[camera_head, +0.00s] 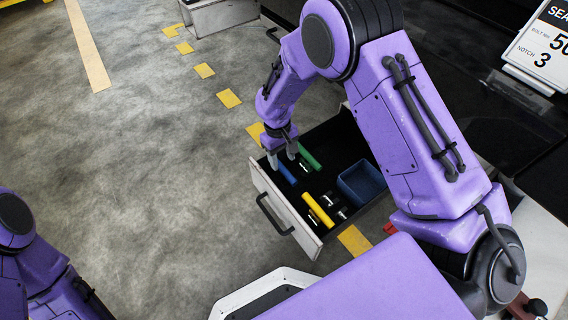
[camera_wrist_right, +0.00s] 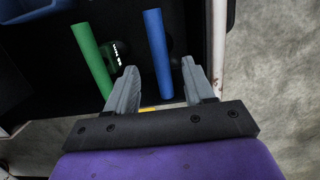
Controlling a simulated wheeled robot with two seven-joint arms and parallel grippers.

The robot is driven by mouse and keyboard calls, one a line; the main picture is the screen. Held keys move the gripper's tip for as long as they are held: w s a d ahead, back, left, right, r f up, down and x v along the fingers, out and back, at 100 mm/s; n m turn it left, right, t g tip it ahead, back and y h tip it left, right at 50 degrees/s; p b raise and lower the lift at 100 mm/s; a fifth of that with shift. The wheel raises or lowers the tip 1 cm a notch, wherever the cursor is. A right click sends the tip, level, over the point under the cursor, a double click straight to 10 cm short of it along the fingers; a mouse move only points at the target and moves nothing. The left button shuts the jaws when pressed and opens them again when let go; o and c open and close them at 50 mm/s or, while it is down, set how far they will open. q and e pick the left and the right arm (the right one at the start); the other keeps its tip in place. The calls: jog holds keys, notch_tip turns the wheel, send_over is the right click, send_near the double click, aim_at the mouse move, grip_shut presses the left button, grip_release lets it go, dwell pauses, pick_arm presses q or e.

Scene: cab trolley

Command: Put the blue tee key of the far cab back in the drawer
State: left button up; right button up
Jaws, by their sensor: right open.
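The blue tee key (camera_head: 287,173) lies in the open drawer (camera_head: 262,182), near its front panel. My right gripper (camera_head: 282,158) is over the drawer, pointing down, at the end of the blue handle. In the right wrist view the jaws (camera_wrist_right: 160,82) are apart and empty. The blue handle (camera_wrist_right: 157,50) runs between and beyond the fingertips, and I cannot tell how far above it they are. A green tee key (camera_head: 309,157) lies beside it, and a yellow one (camera_head: 318,210) lies farther along the drawer. My left gripper is out of view; only part of that arm shows.
A blue bin (camera_head: 361,183) stands at the back of the drawer. The drawer has a dark handle (camera_head: 272,216) on its pale front. A sign (camera_head: 543,45) stands at the upper right. The floor to the left is clear, with yellow marks (camera_head: 228,98).

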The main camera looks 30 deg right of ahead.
jog(key=shift+w+r+p, duration=0.15)
jog(key=shift+r+p, duration=0.1)
jog(key=shift+r, duration=0.7)
jog(key=shift+w+r+p, duration=0.1)
jog(key=shift+r+p, duration=0.15)
jog(key=shift+r, duration=0.65)
